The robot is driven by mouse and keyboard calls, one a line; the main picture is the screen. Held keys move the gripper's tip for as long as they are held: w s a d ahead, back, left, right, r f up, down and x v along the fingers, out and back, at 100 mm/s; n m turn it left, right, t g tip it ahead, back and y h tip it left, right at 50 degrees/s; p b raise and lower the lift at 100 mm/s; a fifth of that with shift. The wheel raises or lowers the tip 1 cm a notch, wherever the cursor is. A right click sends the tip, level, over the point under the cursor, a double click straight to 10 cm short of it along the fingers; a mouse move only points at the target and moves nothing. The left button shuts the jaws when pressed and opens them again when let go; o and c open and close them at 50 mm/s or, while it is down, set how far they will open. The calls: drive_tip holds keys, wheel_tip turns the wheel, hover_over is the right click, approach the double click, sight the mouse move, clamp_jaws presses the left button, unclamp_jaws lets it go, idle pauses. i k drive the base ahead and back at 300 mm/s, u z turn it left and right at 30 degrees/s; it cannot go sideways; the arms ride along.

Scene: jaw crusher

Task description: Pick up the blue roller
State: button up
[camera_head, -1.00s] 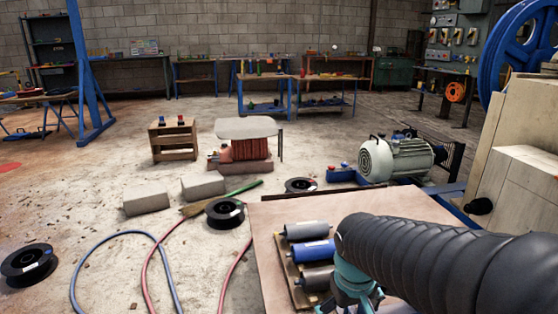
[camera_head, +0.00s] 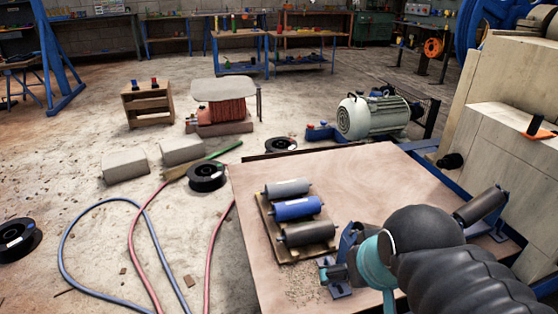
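The blue roller (camera_head: 296,208) lies in the middle of a small wooden tray (camera_head: 265,224) on the table. A light grey roller (camera_head: 287,188) lies behind it and a dark grey roller (camera_head: 307,233) in front of it. All three lie side by side, and the blue one is in plain view. My gripper (camera_head: 352,272) is low over the table, to the right and in front of the tray, apart from the blue roller. My teal wrist and black arm partly hide it, so its finger opening is unclear.
The wooden table (camera_head: 380,174) is clear behind the tray. Blue brackets (camera_head: 345,240) stand beside my wrist. Another dark roller (camera_head: 481,206) is tilted at the right. A beige machine body (camera_head: 500,140) borders the right side. Hoses and a black spool (camera_head: 207,177) lie on the floor.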

sight(301, 208)
drive_tip(key=z, duration=0.05)
drive_tip(key=k, duration=0.9)
drive_tip(key=u, duration=0.7)
drive_tip(key=i, duration=0.7)
drive_tip(key=z, duration=1.75)
